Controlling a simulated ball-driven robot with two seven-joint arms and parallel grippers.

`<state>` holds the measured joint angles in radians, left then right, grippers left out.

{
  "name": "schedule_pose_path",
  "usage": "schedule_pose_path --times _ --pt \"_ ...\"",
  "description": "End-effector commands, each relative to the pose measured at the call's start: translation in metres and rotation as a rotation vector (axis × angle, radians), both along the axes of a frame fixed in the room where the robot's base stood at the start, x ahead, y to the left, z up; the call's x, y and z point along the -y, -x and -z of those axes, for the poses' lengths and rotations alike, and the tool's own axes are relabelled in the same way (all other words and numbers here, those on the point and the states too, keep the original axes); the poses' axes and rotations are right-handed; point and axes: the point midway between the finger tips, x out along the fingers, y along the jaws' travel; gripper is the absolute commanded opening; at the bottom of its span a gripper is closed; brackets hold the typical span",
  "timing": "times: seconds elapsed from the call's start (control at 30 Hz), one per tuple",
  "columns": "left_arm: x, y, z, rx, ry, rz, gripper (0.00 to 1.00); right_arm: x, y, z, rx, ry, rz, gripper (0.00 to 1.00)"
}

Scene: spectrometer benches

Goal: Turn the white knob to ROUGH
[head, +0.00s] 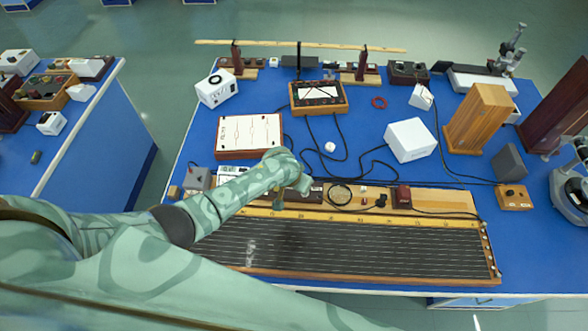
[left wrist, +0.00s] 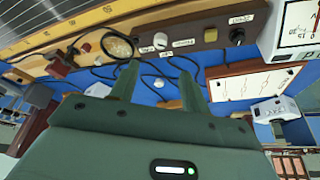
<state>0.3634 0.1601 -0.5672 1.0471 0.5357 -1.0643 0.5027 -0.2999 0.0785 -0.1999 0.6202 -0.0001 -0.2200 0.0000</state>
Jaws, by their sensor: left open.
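The white knob (left wrist: 160,40) sits on a long dark brown panel (left wrist: 190,32) in the left wrist view, with small white labels beside it; their words are too small to read surely. A black knob (left wrist: 237,35) is at the panel's other end. My left gripper (left wrist: 158,72) is open and empty, its two fingers pointing toward the panel, with the knob beyond and between the tips. In the head view my left gripper (head: 290,194) is over the panel (head: 316,192), and I cannot make out the white knob there. My right gripper is not in view.
A long stringed board (head: 350,245) lies along the near table edge. Black cables and a coil (head: 340,194) lie right of the gripper. A white-faced box (head: 250,135), a white box (head: 410,140) and a wooden block (head: 480,118) stand farther back on the blue table.

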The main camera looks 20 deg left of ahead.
Motion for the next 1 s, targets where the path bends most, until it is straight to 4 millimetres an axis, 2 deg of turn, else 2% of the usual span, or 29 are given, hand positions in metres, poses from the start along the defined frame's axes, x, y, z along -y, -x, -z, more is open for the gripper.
schedule_pose_path --times 0.03,0.1,0.3,1.0 --pt "-0.001 0.005 -0.014 0.001 0.001 -0.001 0.47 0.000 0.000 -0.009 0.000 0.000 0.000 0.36" --pt "-0.002 0.009 -0.025 0.001 0.001 0.000 0.47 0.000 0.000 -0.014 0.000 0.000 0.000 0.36" --pt "-0.004 0.017 -0.041 -0.001 0.001 -0.001 0.47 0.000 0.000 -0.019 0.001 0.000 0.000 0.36" --pt "-0.004 0.018 -0.042 -0.001 0.001 -0.001 0.47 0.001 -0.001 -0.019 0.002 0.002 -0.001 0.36"
